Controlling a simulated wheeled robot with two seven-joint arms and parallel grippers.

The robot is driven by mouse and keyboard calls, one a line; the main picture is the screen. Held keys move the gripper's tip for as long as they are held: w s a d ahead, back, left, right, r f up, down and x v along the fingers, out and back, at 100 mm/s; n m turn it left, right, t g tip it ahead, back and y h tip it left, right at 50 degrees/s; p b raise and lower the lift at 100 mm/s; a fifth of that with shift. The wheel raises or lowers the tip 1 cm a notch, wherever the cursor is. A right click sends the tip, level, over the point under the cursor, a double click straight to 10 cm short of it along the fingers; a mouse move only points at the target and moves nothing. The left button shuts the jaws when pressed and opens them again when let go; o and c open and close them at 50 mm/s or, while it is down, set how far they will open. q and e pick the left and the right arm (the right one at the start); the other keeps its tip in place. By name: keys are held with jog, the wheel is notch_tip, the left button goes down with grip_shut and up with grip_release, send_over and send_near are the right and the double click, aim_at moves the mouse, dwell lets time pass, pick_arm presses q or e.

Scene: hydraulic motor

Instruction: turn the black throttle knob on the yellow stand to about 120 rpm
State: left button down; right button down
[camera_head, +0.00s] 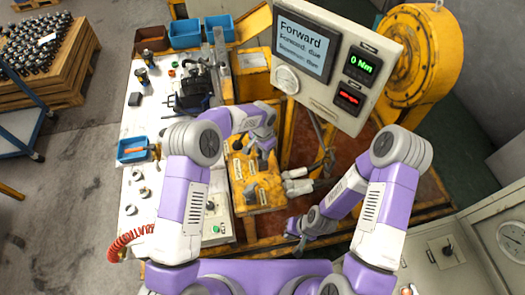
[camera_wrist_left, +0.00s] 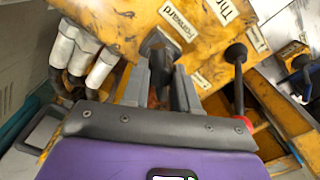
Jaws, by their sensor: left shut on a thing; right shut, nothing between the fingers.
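The yellow stand (camera_head: 262,197) stands in the middle of the head view, with white labels on its top. It also fills the upper part of the left wrist view (camera_wrist_left: 120,22). My left gripper (camera_head: 264,152) reaches down over the stand. In the left wrist view its fingers (camera_wrist_left: 160,72) are closed around a black knob (camera_wrist_left: 153,42), next to a label reading "Forward" and a partly cut one starting "Thr". The knob's pointer and scale cannot be read. My right gripper (camera_head: 293,227) is shut and empty, low beside the stand, apart from it.
A display panel (camera_head: 334,92) shows "Forward", a green "0 Nm" and an unreadable red readout. A black-balled lever (camera_wrist_left: 237,54) rises close right of my left fingers. Grey cylinders (camera_wrist_left: 78,55) stand at their left. A white bench (camera_head: 133,190) with blue bins (camera_head: 186,33) lies left.

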pick_arm(q)
jog(key=shift+f+m+b, duration=0.1)
jog(key=shift+m+b, duration=0.6)
jog(key=shift+m, duration=0.2)
jog(key=m+b, duration=0.1)
jog(key=m, duration=0.1)
jog(key=shift+m, duration=0.3)
jog(key=shift+m+b, duration=0.5)
jog(key=shift+m, duration=2.2)
jog(key=c, duration=0.9)
grip_release()
jog(key=shift+o, duration=0.2)
